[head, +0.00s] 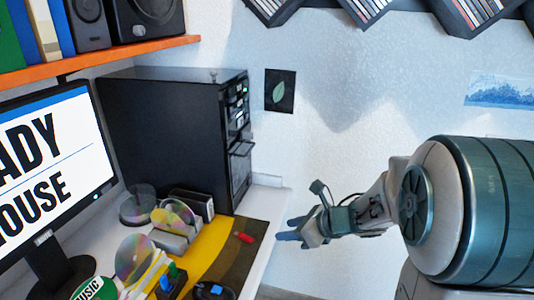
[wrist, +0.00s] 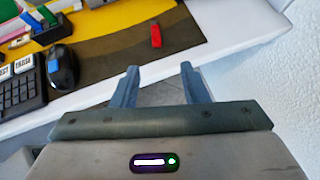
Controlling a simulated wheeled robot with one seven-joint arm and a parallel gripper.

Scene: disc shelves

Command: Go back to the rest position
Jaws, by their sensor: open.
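My gripper (head: 289,229) is in the head view at the right end of the desk, with its fingers pointing left toward the desk edge. In the wrist view its two blue fingers (wrist: 158,84) are apart with nothing between them. The fingertips appear close to the desk's edge. My arm reaches in from the right side of the head view.
The white desk (head: 262,204) carries a monitor (head: 60,170), a black computer tower (head: 165,125), discs (head: 137,255) and a mat (head: 232,252) with a red item (head: 244,238). A mouse (wrist: 61,66) shows in the wrist view. An orange shelf (head: 100,58) hangs above.

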